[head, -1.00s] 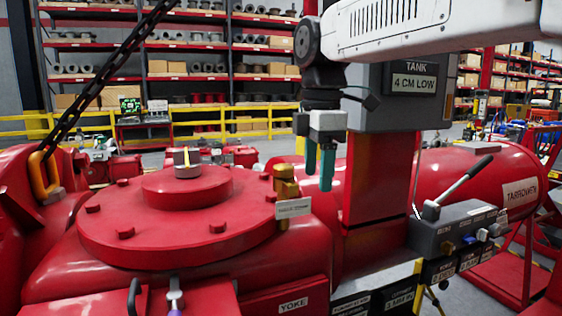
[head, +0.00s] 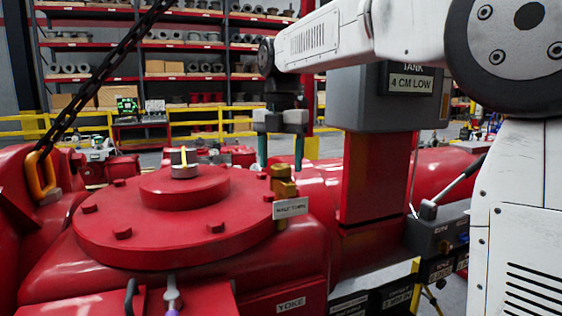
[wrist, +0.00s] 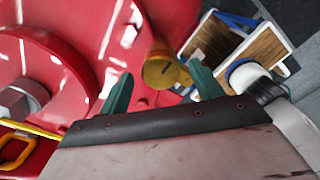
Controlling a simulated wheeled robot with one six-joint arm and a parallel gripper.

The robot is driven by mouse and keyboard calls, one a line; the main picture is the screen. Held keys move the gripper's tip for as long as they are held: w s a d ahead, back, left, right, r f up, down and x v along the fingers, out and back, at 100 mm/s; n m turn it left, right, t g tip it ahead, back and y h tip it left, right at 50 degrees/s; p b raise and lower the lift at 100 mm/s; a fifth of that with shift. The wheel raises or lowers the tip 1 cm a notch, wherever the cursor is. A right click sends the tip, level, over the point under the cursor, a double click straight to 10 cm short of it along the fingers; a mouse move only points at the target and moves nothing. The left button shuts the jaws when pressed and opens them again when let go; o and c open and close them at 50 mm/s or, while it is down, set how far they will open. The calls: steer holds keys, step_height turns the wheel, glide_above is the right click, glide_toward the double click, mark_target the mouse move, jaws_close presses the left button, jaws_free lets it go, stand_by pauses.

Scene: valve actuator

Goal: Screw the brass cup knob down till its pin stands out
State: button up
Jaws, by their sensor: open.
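The brass cup knob (head: 284,187) stands upright at the right rim of the red round cover, with a small white tag in front of it. No pin can be made out on it. My gripper (head: 281,163) is open and points down, its two green fingers just above or behind the knob's top. In the wrist view the knob's round brass top (wrist: 161,72) lies between the open fingers (wrist: 160,80), nearer the far tips. The fingers appear apart from the knob and hold nothing.
The bolted red cover (head: 110,225) carries a silver hex nut (head: 184,163) left of the knob. A lever handle (head: 455,185) and a chain (head: 100,85) flank the work area.

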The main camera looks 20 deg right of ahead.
steer(key=shift+f, duration=0.45)
steer(key=c, duration=1)
